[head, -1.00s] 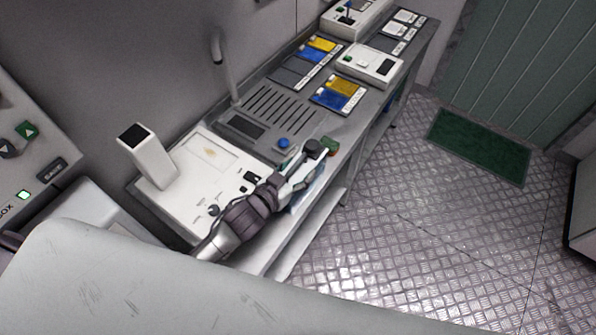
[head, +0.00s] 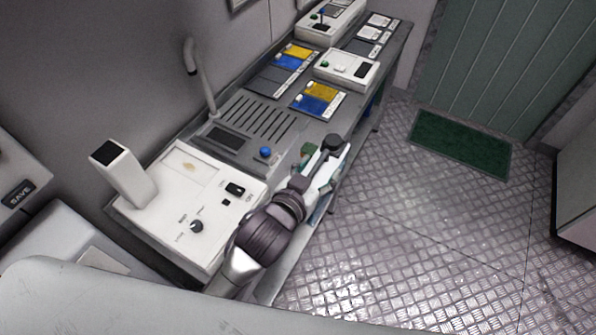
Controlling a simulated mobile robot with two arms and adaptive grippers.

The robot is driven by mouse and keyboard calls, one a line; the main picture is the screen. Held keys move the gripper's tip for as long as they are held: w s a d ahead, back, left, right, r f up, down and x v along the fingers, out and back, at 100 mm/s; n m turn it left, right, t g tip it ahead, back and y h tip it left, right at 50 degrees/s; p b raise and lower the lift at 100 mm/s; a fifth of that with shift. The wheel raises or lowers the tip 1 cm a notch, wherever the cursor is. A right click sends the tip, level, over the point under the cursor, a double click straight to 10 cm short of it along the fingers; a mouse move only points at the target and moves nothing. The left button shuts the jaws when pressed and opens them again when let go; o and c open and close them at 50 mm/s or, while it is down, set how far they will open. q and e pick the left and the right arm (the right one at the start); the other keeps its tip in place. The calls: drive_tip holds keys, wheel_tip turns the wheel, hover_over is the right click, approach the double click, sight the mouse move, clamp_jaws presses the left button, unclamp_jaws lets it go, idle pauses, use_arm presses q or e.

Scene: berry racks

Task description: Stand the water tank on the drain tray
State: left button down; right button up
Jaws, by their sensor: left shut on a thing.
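The drain tray (head: 268,118) is the grey slotted panel on the counter, under a bent grey tap (head: 196,68); nothing stands on its slots. My left gripper (head: 325,168) is by the front edge of the counter, to the right of the blue button (head: 265,152). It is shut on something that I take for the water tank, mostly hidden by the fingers. A dark round piece (head: 333,143) shows at the fingertips; I cannot tell whether it is the tank's cap. My right gripper is not in view.
A white control unit (head: 185,225) with a knob and upright post is at the near left. A small green item (head: 307,152) is at the counter edge. Colour cards (head: 318,98) and a white box (head: 346,69) lie farther along. The floor (head: 400,240) at right is clear.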

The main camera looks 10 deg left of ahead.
use_arm(q)
drive_tip(key=shift+s+d+r, duration=0.15)
drive_tip(key=shift+d+r, duration=0.25)
drive_tip(key=shift+d, duration=0.15)
drive_tip(key=shift+s+d+r, duration=0.15)
drive_tip(key=shift+d+r, duration=0.25)
drive_tip(key=shift+d, duration=0.1)
drive_tip(key=a+r+n+y+b, duration=0.1)
drive_tip(key=a+n+y, duration=0.1)
drive_tip(key=a, duration=0.7)
drive_tip(key=a+r+n+y+b, duration=0.2)
drive_tip(key=a+y, duration=0.1)
drive_tip(key=a, duration=0.6)
drive_tip(key=shift+s+a+r+t, duration=0.2)
drive_tip(key=shift+s+r+t, duration=0.1)
drive_tip(key=shift+t, duration=0.1)
